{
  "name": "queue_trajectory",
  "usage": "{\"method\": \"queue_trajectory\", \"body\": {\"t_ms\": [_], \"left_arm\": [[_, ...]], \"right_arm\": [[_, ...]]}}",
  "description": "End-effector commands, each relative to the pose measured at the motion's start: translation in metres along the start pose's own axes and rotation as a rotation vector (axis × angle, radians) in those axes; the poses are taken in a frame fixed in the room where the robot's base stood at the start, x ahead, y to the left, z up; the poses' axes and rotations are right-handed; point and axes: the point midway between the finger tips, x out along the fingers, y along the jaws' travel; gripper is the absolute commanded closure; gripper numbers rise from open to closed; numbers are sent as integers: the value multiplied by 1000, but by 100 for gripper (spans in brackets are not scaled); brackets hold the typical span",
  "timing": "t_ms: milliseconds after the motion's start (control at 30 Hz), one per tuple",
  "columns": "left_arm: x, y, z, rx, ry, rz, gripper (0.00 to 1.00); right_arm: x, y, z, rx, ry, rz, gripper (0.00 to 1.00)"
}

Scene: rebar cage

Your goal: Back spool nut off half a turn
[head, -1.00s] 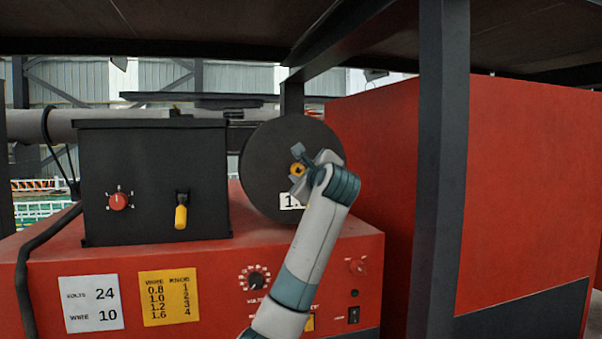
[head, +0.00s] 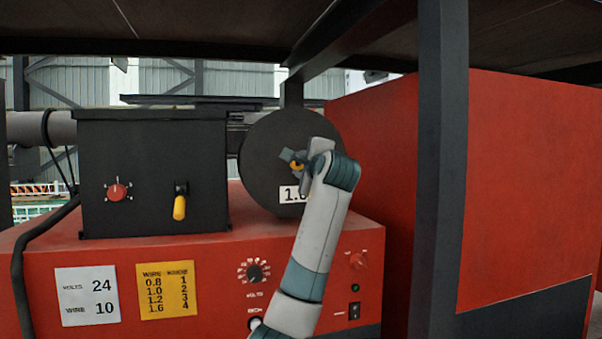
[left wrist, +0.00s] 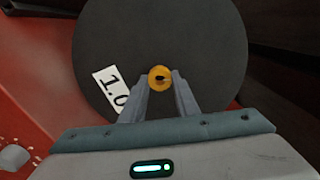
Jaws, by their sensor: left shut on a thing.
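The black wire spool (head: 262,165) stands upright on the red machine, with a white label starting "1." low on its face. The yellow spool nut (head: 297,165) sits near the middle of that face and is partly hidden by my gripper in the head view. My left gripper (head: 296,160) is shut on the nut. In the left wrist view the nut (left wrist: 160,78) lies between the two fingertips (left wrist: 161,82), in front of the spool disc (left wrist: 205,60). My right gripper is in neither view.
A black box (head: 150,165) with a red knob (head: 117,192) and a yellow-handled lever (head: 180,205) stands left of the spool. A dark post (head: 440,170) rises right of my arm, before a large red cabinet (head: 530,180). A dark shelf (head: 180,25) hangs overhead.

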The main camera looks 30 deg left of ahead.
Motion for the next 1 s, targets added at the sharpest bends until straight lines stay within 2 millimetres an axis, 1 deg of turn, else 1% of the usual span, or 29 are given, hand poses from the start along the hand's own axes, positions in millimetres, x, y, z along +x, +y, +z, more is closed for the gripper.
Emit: {"method": "queue_trajectory", "body": {"t_ms": [33,400,1000], "left_arm": [[0,4,-1,-46,1,2,94],[0,4,-2,-397,0,3,94],[0,4,-2,-966,-1,7,94]], "right_arm": [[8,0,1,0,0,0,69],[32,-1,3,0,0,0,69],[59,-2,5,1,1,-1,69]]}}
